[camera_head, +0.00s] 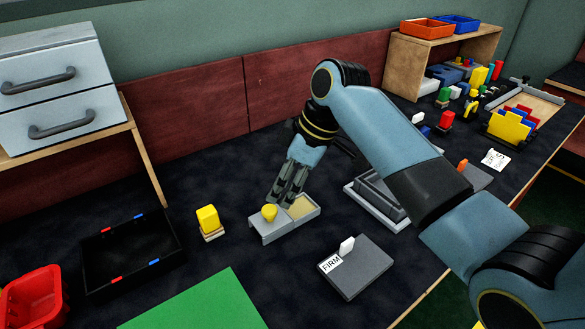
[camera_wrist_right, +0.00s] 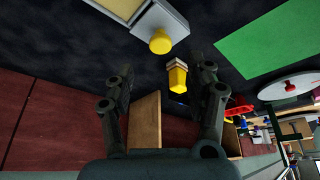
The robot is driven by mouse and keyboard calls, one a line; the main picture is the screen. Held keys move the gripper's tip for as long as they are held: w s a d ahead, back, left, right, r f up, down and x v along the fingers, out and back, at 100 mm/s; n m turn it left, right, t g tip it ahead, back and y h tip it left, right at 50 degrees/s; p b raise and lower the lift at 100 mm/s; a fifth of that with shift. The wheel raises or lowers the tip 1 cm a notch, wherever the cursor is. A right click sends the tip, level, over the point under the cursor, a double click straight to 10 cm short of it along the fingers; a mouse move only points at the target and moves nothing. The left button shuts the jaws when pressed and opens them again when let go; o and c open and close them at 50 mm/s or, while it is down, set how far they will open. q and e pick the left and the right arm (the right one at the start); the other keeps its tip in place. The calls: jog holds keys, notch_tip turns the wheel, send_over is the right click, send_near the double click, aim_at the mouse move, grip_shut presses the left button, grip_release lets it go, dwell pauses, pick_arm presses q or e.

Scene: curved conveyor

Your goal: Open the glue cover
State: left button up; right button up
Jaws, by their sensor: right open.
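A grey glue box (camera_head: 298,224) stands on the dark table. Its grey sliding cover (camera_head: 268,229) has a yellow knob (camera_head: 269,212) and lies over the left part, while a pale yellow area (camera_head: 301,207) is uncovered at the right. The knob also shows at the top of the right wrist view (camera_wrist_right: 160,41). My right gripper (camera_head: 283,200) is pointed down close to the knob. In the right wrist view its fingers (camera_wrist_right: 160,75) are apart with nothing between them, and the knob is beyond the tips. My left gripper is out of view.
A yellow block on a wooden base (camera_head: 208,220) stands left of the box, with a black tray (camera_head: 130,256) beyond. A green mat (camera_head: 200,305) and a grey block labelled FIRM (camera_head: 360,272) lie in front. A grey frame (camera_head: 362,196) is to the right.

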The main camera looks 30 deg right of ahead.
jog(key=shift+v, duration=2.35)
